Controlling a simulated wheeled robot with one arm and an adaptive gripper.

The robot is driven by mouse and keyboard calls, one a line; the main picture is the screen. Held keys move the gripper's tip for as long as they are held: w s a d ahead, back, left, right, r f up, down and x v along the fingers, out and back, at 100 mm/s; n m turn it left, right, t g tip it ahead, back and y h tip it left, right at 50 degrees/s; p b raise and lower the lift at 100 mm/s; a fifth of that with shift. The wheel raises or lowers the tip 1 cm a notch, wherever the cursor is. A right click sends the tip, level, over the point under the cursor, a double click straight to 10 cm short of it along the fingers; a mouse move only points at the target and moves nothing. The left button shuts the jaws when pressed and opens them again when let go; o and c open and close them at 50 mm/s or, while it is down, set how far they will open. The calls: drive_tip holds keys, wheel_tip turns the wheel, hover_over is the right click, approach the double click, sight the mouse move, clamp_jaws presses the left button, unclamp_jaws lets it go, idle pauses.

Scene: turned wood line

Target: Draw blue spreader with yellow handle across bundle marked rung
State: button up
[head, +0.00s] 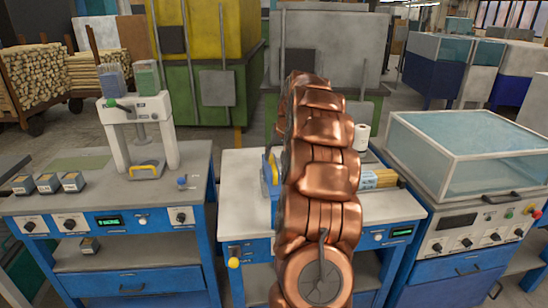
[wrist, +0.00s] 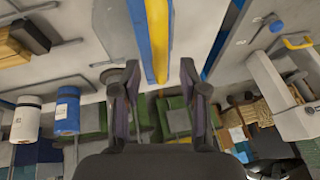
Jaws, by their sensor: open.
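The blue spreader with its yellow handle (head: 268,172) is at the left of the middle workbench in the head view, partly hidden by my copper arm. In the wrist view the yellow handle (wrist: 157,38) and blue body (wrist: 138,22) are at top centre, ahead of my gripper (wrist: 160,82). My gripper is open with nothing between its fingers; in the head view my arm hides it. A bundle of pale wood pieces (head: 378,179) lies right of my arm, partly hidden. Wood (wrist: 12,48) also shows at the wrist view's left edge. I cannot read any mark on it.
A white roll (head: 361,136) stands behind the bundle. A press (head: 137,110) stands on the left bench, with several small boxes (head: 48,183) left of it. A clear-covered machine (head: 470,150) is on the right. The bench's front (head: 385,208) is bare.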

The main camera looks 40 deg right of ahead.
drive_tip(key=shift+x, duration=1.2)
drive_tip(key=shift+c, duration=0.4)
clamp_jaws()
